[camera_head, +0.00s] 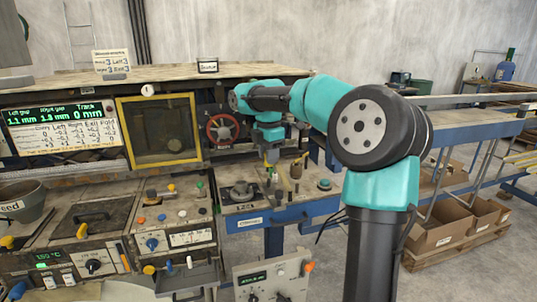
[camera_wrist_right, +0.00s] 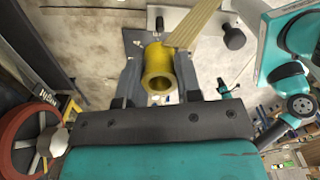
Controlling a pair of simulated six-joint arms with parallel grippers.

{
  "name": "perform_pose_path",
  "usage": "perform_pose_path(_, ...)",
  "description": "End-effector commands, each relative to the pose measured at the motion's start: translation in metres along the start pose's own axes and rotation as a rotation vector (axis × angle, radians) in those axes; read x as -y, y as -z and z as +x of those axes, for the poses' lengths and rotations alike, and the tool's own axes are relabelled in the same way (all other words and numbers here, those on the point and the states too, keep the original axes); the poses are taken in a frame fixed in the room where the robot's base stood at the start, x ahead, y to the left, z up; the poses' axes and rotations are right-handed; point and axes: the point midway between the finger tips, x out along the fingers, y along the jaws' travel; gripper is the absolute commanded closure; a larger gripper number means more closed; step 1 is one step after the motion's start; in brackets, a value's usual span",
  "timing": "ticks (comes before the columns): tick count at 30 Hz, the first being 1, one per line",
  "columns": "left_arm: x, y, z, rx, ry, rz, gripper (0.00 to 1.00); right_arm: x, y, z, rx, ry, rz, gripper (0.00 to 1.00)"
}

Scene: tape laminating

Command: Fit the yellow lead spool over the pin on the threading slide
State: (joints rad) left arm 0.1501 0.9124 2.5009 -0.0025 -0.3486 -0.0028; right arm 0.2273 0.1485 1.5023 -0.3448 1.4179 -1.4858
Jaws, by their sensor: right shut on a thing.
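My right gripper (camera_head: 269,155) points down over the small blue-edged bench right of the machine. In the right wrist view its two fingers (camera_wrist_right: 159,78) are shut on the yellow lead spool (camera_wrist_right: 158,66), a short hollow cylinder with its open bore facing the camera. A flat yellowish strip (camera_wrist_right: 197,22) runs from beside the spool to the upper right. A grey plate (camera_wrist_right: 134,40) with a dark upright piece lies beyond the spool; I cannot tell whether that piece is the slide's pin. The spool's far end is hidden. My left gripper is out of view.
Small posts and a brown cylinder (camera_head: 297,168) crowd the bench below the gripper. A red handwheel (camera_head: 221,128) and a yellow-framed window (camera_head: 160,130) stand to its left. A black knob (camera_wrist_right: 234,37) sits near the strip. Cardboard boxes (camera_head: 437,226) lie at right.

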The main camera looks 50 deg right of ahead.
Motion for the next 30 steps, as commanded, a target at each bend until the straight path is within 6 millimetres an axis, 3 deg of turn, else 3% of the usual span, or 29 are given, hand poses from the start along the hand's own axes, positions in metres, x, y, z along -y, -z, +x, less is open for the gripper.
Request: perform_pose_path(30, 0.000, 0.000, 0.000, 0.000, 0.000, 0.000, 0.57, 0.000, 0.000, 0.039, 0.000, 0.001, 0.000, 0.90)
